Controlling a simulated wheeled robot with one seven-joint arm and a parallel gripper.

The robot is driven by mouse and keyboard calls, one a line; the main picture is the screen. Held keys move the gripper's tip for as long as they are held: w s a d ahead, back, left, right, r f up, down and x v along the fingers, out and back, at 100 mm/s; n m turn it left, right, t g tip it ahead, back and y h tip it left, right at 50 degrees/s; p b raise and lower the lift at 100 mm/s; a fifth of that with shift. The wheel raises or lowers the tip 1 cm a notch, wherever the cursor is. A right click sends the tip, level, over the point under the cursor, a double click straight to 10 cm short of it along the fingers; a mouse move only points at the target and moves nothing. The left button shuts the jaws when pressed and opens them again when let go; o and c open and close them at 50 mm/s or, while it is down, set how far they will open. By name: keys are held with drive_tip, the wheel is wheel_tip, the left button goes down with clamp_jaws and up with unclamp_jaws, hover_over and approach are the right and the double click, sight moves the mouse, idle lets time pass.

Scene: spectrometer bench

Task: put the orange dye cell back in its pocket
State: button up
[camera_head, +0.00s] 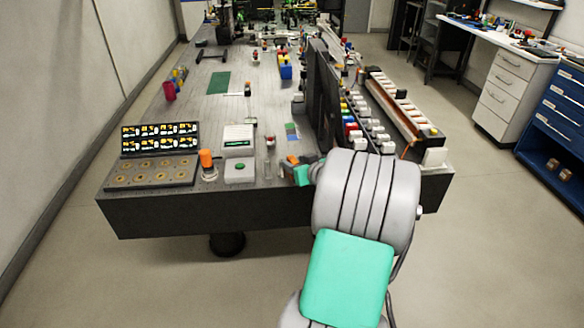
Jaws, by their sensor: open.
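A small orange piece (292,159) shows at the bench's near edge, right beside my gripper (299,162); I cannot tell whether it is the orange dye cell or touches the fingers. My gripper is open, low over the bench front and partly hidden behind my arm. An orange-topped item with a pale base (206,160) stands upright further left. A grey panel with several round sockets (150,175) lies at the front left. I cannot make out which place is the dye cell's pocket.
A white box with a green button (239,171) and a small display unit (238,138) stand left of my gripper. A tall dark panel (323,95) rises behind it. Small clear pieces (269,143) stand nearby. The bench top (190,105) is bare at the middle left.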

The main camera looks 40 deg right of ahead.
drive_tip(key=shift+c, duration=0.5)
clamp_jaws()
